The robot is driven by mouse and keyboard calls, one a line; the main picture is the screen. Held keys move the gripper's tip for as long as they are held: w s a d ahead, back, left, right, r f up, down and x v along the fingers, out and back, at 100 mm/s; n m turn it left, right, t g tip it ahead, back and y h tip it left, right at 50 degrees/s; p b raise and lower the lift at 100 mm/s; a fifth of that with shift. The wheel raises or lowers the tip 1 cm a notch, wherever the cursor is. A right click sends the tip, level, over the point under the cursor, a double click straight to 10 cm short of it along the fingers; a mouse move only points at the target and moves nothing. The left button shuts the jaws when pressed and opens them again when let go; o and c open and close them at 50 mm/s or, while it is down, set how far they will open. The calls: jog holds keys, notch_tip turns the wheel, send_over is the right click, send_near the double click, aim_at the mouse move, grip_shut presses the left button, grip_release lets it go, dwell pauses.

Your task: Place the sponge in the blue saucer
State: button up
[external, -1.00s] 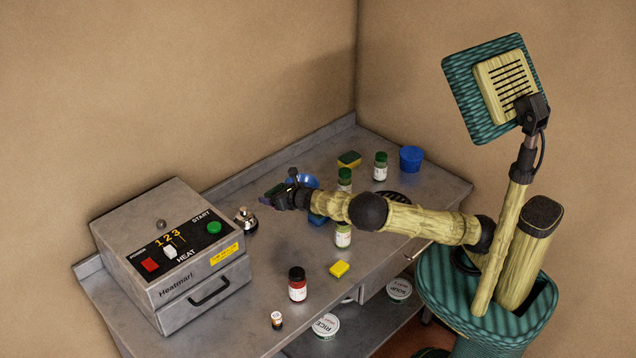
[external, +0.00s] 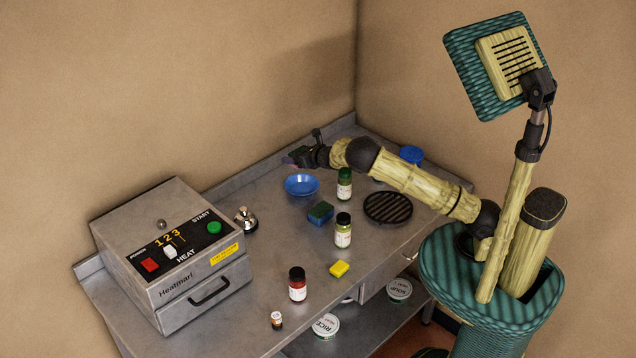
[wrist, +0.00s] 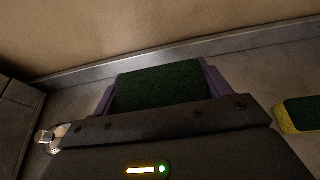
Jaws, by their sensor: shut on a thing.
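My gripper (external: 298,156) is at the back of the counter near the wall, behind and above the blue saucer (external: 301,185). In the wrist view its purple fingers are shut on a dark green sponge (wrist: 158,86). The held sponge cannot be made out in the external view. The saucer looks empty. A blue-and-green sponge (external: 320,212) lies just in front of the saucer. A yellow sponge (external: 340,268) lies near the counter's front edge. Another green-and-yellow sponge (wrist: 297,113) shows at the right of the wrist view.
Green-capped jar (external: 344,184) stands right of the saucer; black-capped jar (external: 343,231) and red jar (external: 297,285) are further forward. A round black grill (external: 388,207) is at right. A bell (external: 245,219) and the heating machine (external: 175,255) are at left.

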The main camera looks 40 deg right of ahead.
jog(key=shift+f, duration=0.1)
jog(key=shift+f+p, duration=0.9)
jog(key=shift+f, duration=2.15)
notch_tip(320, 180, down, 4)
jog(key=shift+r+p, duration=0.2)
jog(key=shift+p, duration=0.4)
jog(key=shift+f+b, duration=0.35)
jog(key=shift+b, duration=0.1)
